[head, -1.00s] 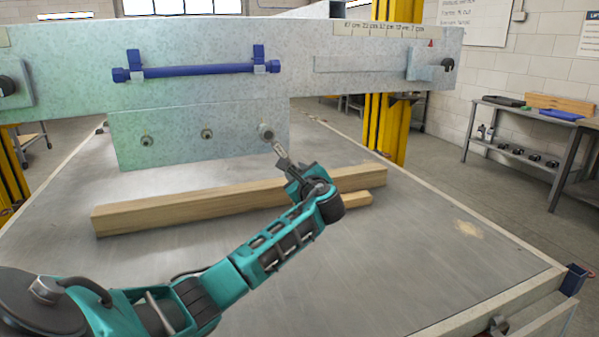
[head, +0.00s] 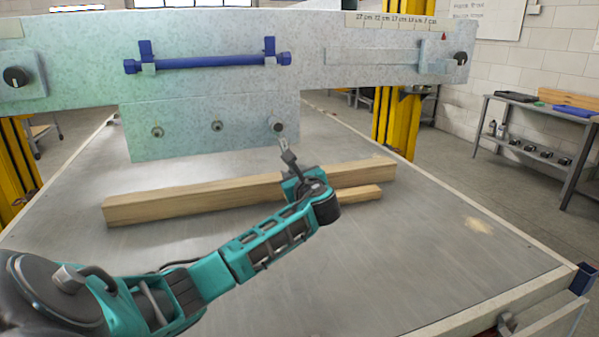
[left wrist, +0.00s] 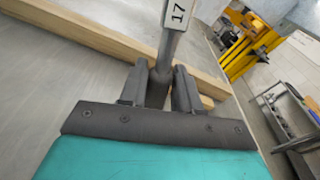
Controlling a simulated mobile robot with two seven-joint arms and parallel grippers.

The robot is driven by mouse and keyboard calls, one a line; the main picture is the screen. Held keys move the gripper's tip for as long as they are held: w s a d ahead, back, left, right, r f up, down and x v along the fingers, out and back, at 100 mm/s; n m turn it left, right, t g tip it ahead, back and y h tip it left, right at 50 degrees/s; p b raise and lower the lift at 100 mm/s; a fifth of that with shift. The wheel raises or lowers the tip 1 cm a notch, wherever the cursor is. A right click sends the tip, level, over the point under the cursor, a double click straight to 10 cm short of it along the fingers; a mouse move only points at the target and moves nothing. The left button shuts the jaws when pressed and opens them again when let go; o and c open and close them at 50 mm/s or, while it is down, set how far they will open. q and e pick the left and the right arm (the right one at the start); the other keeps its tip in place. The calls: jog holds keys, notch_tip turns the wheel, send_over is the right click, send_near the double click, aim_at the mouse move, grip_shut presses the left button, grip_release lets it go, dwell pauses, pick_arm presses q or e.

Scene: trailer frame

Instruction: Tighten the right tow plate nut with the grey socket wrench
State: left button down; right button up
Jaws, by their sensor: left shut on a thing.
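The tow plate (head: 190,148) is a galvanized plate hanging under the cross beam. Its left nut (head: 157,132) and middle nut (head: 217,126) are bare. At its right nut position a wider grey cylinder (head: 277,124) shows, which looks like the wrench's socket; the nut itself is hidden and I cannot tell how it is seated. The grey socket wrench (head: 285,146) slants down and right from there into my left gripper (head: 290,160). The left wrist view shows the jaws (left wrist: 159,88) shut on the wrench's shaft (left wrist: 169,48), with a white "17" tag above. My right gripper is not in view.
A wooden beam (head: 200,198) lies across the grey table (head: 400,260) below the plate, close to my left gripper. A blue bar (head: 205,62) is mounted on the cross beam (head: 90,60). Yellow posts (head: 398,125) stand behind. The table's right side is clear.

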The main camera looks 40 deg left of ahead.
pick_arm(q)
jog(key=shift+s, duration=0.1)
jog(key=shift+s+a+f+m, duration=0.1)
jog(key=shift+s+a+m, duration=0.15)
jog(key=shift+s+m, duration=0.25)
jog(key=shift+s+a+f+m, duration=0.1)
jog(key=shift+s+a+m, duration=0.15)
jog(key=shift+s+m, duration=0.2)
jog(key=shift+s+a+m, duration=0.45)
jog(key=shift+s+m, duration=0.35)
jog(key=shift+m, duration=0.05)
